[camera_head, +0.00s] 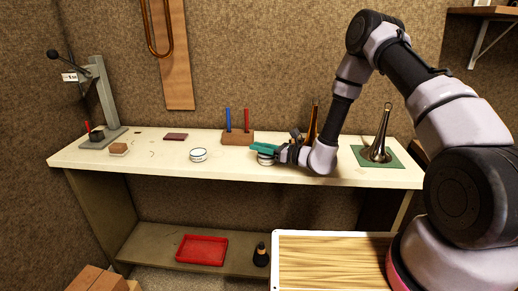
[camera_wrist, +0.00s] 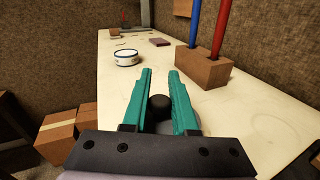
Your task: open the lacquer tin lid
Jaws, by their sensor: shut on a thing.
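A small round tin (camera_head: 266,159) stands on the bench directly under my gripper (camera_head: 262,148), and the fingers partly hide it. In the wrist view, the green fingers of my gripper (camera_wrist: 160,76) are shut on a round black knob (camera_wrist: 159,104). A grey round lid shows only in part below the knob, between the fingers. I cannot tell whether the lid is seated on the tin or raised. A second white tin (camera_head: 198,155) with a dark rim stands apart to the left; it also shows in the wrist view (camera_wrist: 127,57). No readable label tells which is the lacquer tin.
A wooden block (camera_head: 238,137) with a blue and a red rod stands behind and left of my gripper. Brass horn pieces stand to the right, one on a green mat (camera_head: 376,159). A grey press (camera_head: 101,100) is far left. The front-middle bench top is clear.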

